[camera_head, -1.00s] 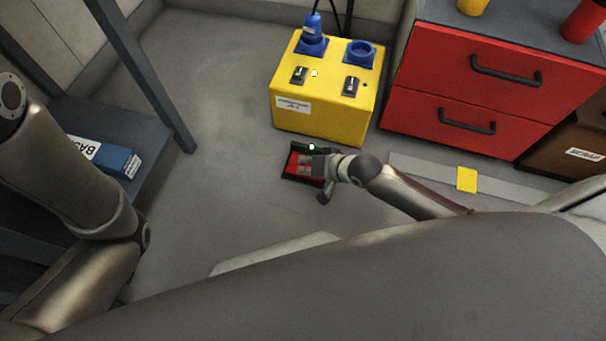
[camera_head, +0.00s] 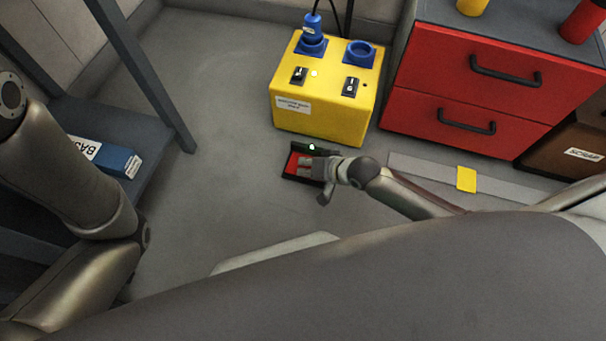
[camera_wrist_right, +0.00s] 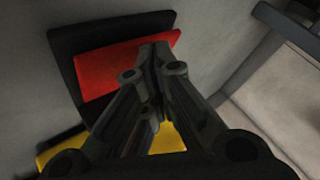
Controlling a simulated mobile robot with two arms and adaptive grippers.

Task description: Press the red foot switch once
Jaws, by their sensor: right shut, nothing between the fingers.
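The red foot switch (camera_head: 291,163) lies on the floor in front of the yellow box, with a red pedal in a black housing and a lit green lamp at its back. My right gripper (camera_head: 304,166) is shut and empty, with its fingertips over the red pedal. In the right wrist view the closed fingertips (camera_wrist_right: 154,48) overlap the red pedal (camera_wrist_right: 105,70). I cannot tell whether they touch it. The gripper hides part of the pedal. My left arm shows at the left edge, but its gripper is out of view.
A yellow power box (camera_head: 325,112) with blue sockets, two switches and a lit lamp stands just behind the foot switch. A red drawer cabinet (camera_head: 470,95) is at the right. A dark shelf (camera_head: 90,130) stands at the left. The floor between is clear.

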